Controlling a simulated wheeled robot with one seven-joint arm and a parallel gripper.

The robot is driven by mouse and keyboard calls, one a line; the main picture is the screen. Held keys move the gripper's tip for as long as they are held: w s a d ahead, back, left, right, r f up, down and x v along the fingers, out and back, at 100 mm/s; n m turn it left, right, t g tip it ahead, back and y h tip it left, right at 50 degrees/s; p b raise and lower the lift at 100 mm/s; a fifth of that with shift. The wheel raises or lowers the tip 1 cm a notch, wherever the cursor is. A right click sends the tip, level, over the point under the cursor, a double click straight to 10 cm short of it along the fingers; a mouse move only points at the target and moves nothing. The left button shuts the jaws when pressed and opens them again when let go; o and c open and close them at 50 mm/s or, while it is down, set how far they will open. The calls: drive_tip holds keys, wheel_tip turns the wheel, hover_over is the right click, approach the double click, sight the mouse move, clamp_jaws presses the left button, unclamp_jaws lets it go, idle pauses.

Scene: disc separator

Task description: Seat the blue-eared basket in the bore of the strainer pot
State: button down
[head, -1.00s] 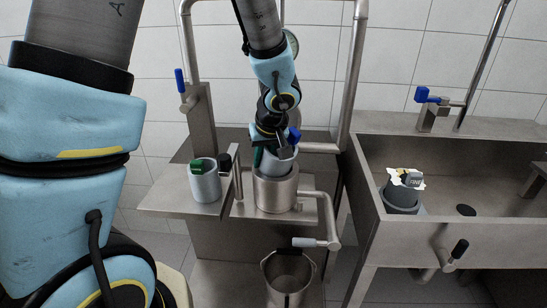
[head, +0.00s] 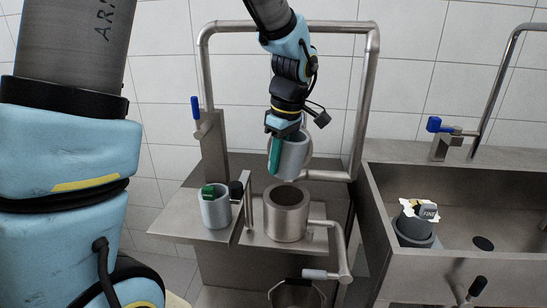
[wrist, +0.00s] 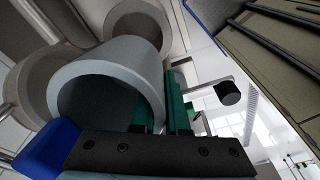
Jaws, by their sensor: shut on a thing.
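My gripper (head: 277,150) is shut on the wall of a grey cylindrical basket (head: 293,158), with a green finger along its side. The basket hangs tilted, its lower end a little above the steel strainer pot (head: 287,218). The pot's bore is open and looks empty. In the wrist view the basket (wrist: 105,62) shows its open mouth beside the green fingers (wrist: 165,118), and its blue ear (wrist: 45,152) is at the lower left. The ear is hidden in the head view. I cannot tell surely which round metal form behind the basket in the wrist view is the pot.
A green-eared grey basket (head: 215,210) stands on the shelf left of the pot. A dark-grey basket with a torn label (head: 415,228) stands in the sink (head: 386,215) at right. A pipe frame (head: 368,100) surrounds the stand. A bucket (head: 297,295) is below.

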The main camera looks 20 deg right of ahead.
drive_tip(key=n, duration=0.2)
drive_tip(key=s+n+g+h, duration=0.1)
drive_tip(key=n, duration=0.1)
drive_tip(key=shift+d+f, duration=0.2)
drive_tip(key=shift+d, duration=0.2)
drive_tip(key=shift+s+d+n+h, duration=0.25)
drive_tip(key=shift+d+n+h, duration=0.15)
drive_tip(key=shift+n, duration=0.5)
drive_tip(key=shift+p, duration=0.3)
wheel_tip(320, 180, down, 6)
drive_tip(key=b, duration=0.3)
drive_tip(key=shift+b, duration=0.4)
drive_tip(key=shift+r+p, duration=0.1)
drive_tip(key=shift+p, duration=0.55)
drive_tip(key=shift+f+b, duration=0.55)
drive_tip(key=shift+f, duration=0.35)
drive_tip(key=shift+r+p, duration=0.25)
drive_tip(key=shift+p, duration=0.05)
